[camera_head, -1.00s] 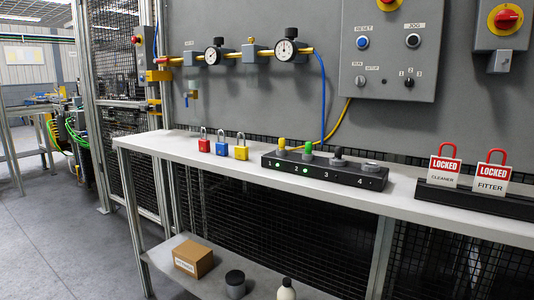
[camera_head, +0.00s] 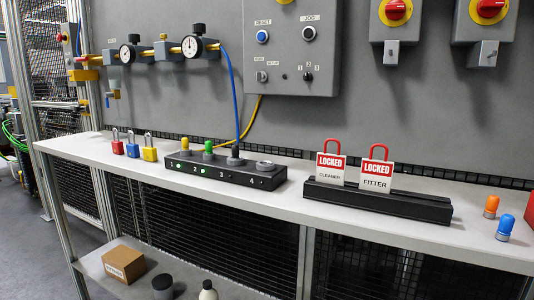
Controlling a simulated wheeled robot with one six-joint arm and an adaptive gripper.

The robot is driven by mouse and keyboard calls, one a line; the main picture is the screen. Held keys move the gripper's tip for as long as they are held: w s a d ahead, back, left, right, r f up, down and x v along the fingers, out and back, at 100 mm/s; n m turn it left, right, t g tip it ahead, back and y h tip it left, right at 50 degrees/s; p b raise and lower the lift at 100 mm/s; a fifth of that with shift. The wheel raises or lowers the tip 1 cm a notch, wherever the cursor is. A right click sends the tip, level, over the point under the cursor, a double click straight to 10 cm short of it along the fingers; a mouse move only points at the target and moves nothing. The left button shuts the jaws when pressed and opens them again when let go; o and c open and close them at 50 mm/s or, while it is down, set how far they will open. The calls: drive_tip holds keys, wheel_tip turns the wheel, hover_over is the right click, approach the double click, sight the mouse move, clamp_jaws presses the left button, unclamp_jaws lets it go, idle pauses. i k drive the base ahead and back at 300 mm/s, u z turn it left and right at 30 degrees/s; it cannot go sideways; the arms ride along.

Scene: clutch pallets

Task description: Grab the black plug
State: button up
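A black plug (camera_head: 236,155) stands upright at position 3 of a dark block (camera_head: 217,178) on the grey bench. A yellow plug (camera_head: 186,146) and a green plug (camera_head: 208,149) stand to its left at positions 1 and 2. Position 4, to its right, shows a low silver socket (camera_head: 265,165) with no coloured plug. Green lights show on the block's front by 1 and 2. A blue hose comes down the wall close behind the black plug; I cannot tell whether they touch. My gripper is not in view.
Red, blue and yellow padlocks (camera_head: 132,146) stand left of the block. A black rack (camera_head: 377,201) with two LOCKED tags stands right. Orange (camera_head: 491,206) and blue (camera_head: 505,228) plugs stand at far right. The bench (camera_head: 270,206) is clear in front of the block.

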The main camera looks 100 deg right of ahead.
sight(235, 148)
drive_tip(key=k, duration=0.9)
drive_tip(key=z, duration=0.3)
